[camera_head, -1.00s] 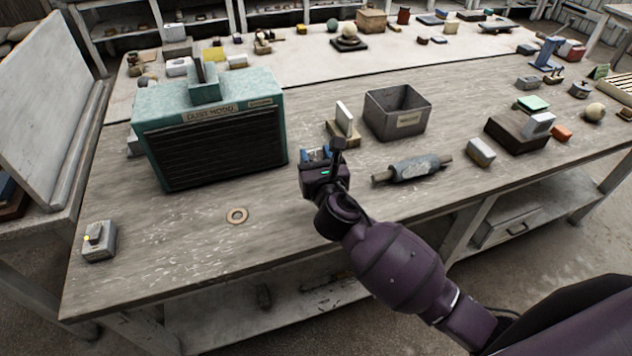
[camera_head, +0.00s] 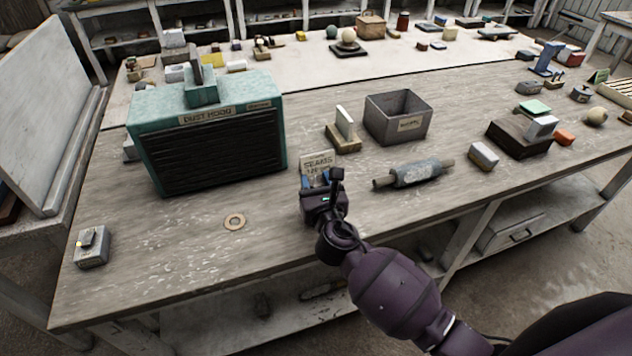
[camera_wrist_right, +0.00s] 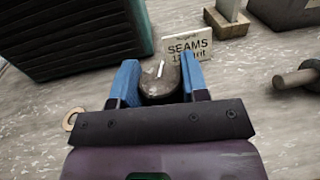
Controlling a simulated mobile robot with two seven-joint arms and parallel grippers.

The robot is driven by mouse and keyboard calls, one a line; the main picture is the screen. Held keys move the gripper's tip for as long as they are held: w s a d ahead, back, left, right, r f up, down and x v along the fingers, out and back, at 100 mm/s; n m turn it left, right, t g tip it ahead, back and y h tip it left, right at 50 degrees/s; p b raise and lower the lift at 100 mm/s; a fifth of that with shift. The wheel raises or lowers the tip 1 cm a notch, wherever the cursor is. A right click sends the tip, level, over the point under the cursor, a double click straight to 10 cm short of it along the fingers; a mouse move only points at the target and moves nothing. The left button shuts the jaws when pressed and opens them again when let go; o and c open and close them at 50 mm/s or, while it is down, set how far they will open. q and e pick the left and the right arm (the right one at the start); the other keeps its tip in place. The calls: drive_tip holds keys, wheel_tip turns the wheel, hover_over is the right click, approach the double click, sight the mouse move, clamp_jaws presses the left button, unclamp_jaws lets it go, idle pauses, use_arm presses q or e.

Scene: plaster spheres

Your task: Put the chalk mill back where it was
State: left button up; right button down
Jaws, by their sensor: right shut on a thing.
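My right gripper (camera_head: 319,180) is over the middle of the front bench, just in front of a small sign reading "SEAMS" (camera_head: 317,162). In the right wrist view its blue fingers (camera_wrist_right: 158,82) are shut on a dark, rounded thing with a thin white mark on top, which I take to be the chalk mill (camera_wrist_right: 160,88). The mill's lower part is hidden by the gripper's palm, and I cannot tell whether it touches the bench. In the head view the mill is hidden by the gripper. My left gripper is not in view.
A teal dust hood (camera_head: 210,140) stands left. A flat ring (camera_head: 234,222) and a grey switch box (camera_head: 92,246) lie near the front. A wooden block with an upright slab (camera_head: 344,133), a grey bin (camera_head: 397,117) and a roller (camera_head: 414,173) stand behind and right. Bare bench lies between hood and gripper.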

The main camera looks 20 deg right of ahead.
drive_tip(key=c, duration=0.6)
unclamp_jaws()
drive_tip(key=shift+f, duration=0.1)
drive_tip(key=shift+c, duration=0.2)
drive_tip(key=shift+r, duration=0.25)
drive_tip(key=s, duration=1.2)
drive_tip(key=s+d+f+m+g, duration=0.3)
drive_tip(key=s+d+f+m, duration=0.2)
drive_tip(key=m, duration=1.2)
drive_tip(key=s+d+f+m+g+y, duration=0.1)
drive_tip(key=s+d+f+m+g, duration=0.2)
drive_tip(key=s+f+m, duration=0.6)
drive_tip(key=shift+s+d+f+m, duration=0.35)
drive_tip(key=shift+d+f+m, duration=0.9)
drive_tip(key=shift+m, duration=2.95)
drive_tip(key=shift+d+r, duration=0.1)
